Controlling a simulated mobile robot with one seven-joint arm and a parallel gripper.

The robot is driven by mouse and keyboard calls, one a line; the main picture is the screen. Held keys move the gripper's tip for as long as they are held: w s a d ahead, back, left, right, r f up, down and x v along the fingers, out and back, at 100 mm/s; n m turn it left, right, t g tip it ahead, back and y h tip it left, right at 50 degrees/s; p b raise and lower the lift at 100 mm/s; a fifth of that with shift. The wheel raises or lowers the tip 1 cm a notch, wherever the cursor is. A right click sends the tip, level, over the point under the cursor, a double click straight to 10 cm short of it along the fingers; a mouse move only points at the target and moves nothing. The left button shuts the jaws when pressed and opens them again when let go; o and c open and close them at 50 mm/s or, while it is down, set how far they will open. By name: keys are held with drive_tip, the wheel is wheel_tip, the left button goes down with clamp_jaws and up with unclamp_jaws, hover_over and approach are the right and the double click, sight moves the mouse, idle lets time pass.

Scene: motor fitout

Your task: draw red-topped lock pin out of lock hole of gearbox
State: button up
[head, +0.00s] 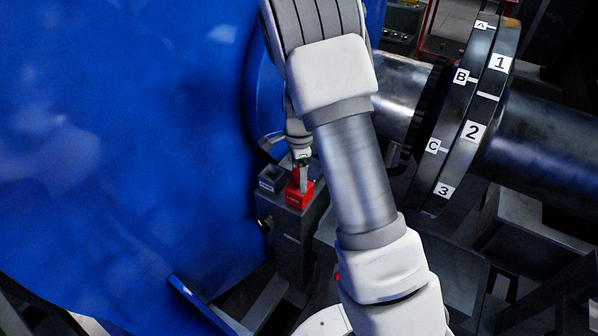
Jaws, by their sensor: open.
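The red top of the lock pin (301,197) shows in the middle of the head view, on the upper face of a dark block (290,232) beside a large blue housing (130,140). The pin's shank and the lock hole are hidden below the red top. I cannot tell which of these parts is the gearbox. My gripper (302,178) points down at the red top, with its fingers at or just above it. It is open. I cannot tell whether a finger touches the red part.
A grey square socket-like piece (271,178) sits just left of the red top. To the right is a thick shaft with a coupling disc (468,120) marked with letters and numbers. My arm covers the centre of the view. A blue bar (200,303) lies below.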

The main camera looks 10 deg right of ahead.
clamp_jaws()
drive_tip(key=shift+r, duration=0.2)
drive_tip(key=shift+r+p, duration=2.55)
drive_tip(key=shift+r, duration=0.4)
